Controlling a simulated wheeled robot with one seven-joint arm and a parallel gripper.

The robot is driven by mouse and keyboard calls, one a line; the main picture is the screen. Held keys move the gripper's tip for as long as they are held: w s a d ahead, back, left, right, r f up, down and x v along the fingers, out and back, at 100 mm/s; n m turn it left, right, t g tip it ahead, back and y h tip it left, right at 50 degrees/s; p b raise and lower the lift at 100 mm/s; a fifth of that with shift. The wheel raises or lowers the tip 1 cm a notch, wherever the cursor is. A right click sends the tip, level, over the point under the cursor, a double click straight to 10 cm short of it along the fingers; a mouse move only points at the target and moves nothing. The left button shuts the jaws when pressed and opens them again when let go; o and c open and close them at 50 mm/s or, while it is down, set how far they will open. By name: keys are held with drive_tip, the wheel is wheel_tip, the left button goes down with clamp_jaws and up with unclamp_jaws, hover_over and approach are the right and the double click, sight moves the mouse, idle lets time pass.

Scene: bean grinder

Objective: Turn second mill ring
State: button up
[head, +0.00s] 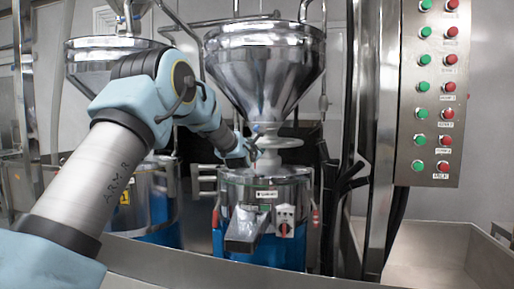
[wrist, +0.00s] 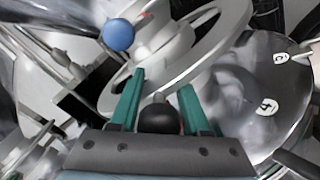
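The second mill is probably the middle one, with a shiny steel hopper (head: 264,70) above a steel and blue body (head: 268,190). Its pale mill ring (head: 280,142) sits between hopper and body. My gripper (head: 254,152) is at the left side of this ring. In the wrist view the ring (wrist: 225,40) is large, with a blue ball knob (wrist: 118,34) at its upper left. My green fingers (wrist: 163,80) are apart, on either side of a black round knob (wrist: 158,117) close to the palm. Whether they touch it is unclear.
Another mill with a steel hopper (head: 105,60) stands to the left, partly behind my arm. A panel of red and green buttons (head: 432,90) and a steel post (head: 380,140) are on the right. A steel trough edge (head: 230,275) runs in front. Dark hoses hang right of the mill.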

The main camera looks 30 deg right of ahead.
clamp_jaws()
drive_tip(key=shift+r, duration=0.1)
idle(0.9)
